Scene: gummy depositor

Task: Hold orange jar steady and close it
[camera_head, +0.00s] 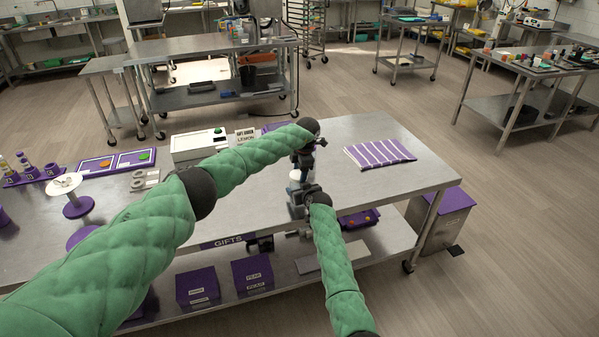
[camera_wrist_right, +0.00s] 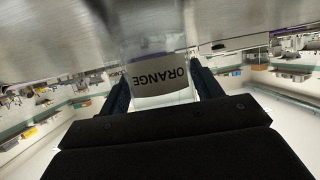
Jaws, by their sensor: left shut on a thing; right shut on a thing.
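My right gripper (camera_wrist_right: 158,92) is shut on the jar, one dark finger on each side. In the head view, the jar shows only as a small pale patch (camera_head: 294,176) between my two grippers, near the front edge of the steel table. My left gripper (camera_head: 301,166) is above my right gripper (camera_head: 297,197), shut at the top of the jar. Its fingertips and the lid are mostly hidden, so the lid's seating cannot be told.
A purple striped cloth (camera_head: 380,153) lies to the right on the steel table (camera_head: 400,188). A white machine (camera_head: 199,146) and a LEMON sign (camera_head: 245,136) stand behind my left arm. A purple tray (camera_head: 98,165) lies further left. The table's right part is clear around the cloth.

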